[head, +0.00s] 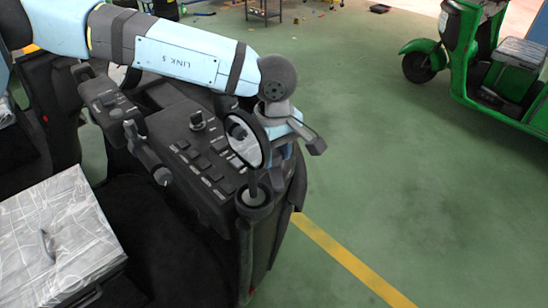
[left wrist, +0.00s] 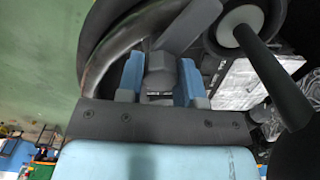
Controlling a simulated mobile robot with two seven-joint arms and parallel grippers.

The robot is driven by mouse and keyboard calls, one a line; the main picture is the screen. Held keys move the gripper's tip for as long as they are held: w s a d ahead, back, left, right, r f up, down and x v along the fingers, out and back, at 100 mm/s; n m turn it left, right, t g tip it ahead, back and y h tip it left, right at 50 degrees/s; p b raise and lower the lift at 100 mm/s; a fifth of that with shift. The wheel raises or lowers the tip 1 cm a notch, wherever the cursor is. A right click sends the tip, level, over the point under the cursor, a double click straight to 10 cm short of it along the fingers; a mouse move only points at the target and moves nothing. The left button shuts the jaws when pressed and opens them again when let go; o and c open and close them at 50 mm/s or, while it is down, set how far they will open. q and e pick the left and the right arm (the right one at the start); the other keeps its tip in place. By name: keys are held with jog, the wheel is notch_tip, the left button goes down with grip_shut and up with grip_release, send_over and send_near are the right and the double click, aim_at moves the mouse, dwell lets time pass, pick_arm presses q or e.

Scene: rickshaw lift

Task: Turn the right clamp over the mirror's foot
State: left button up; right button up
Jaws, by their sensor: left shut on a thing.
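The round mirror (head: 243,140) stands on a dark stem at the right end of the black console. Its foot (head: 254,196) is a round cup at the console's corner; the cup (left wrist: 238,22) and stem also show in the left wrist view. My left gripper (head: 284,143) is just behind and right of the mirror. Its blue fingers are shut on the dark grey right clamp (head: 314,144), seen between them in the left wrist view (left wrist: 160,75). The clamp's arm points away from the mirror's foot in the head view. The mirror partly hides the fingers. My right gripper is not in view.
The black console (head: 195,150) has several knobs and buttons. A silvery wrapped box (head: 55,240) lies at the lower left. A green three-wheeled vehicle (head: 490,60) stands far right. The green floor right of the console is clear, with a yellow line (head: 350,262).

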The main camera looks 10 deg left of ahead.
pick_arm(q)
jog(key=m+b, duration=0.2)
jog(key=m, duration=0.1)
jog(key=shift+f+m, duration=0.15)
jog(key=shift+m, duration=0.15)
jog(key=shift+m+b, duration=0.9)
jog(key=shift+m, duration=0.1)
jog(key=shift+m+b, duration=0.3)
jog(key=shift+m, duration=0.4)
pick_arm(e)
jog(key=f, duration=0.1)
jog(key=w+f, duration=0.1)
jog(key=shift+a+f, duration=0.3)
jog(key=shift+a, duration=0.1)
pick_arm(q)
jog(key=o, duration=0.9)
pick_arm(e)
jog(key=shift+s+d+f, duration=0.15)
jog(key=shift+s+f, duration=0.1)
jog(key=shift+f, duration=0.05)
pick_arm(q)
jog(key=shift+r, duration=0.2)
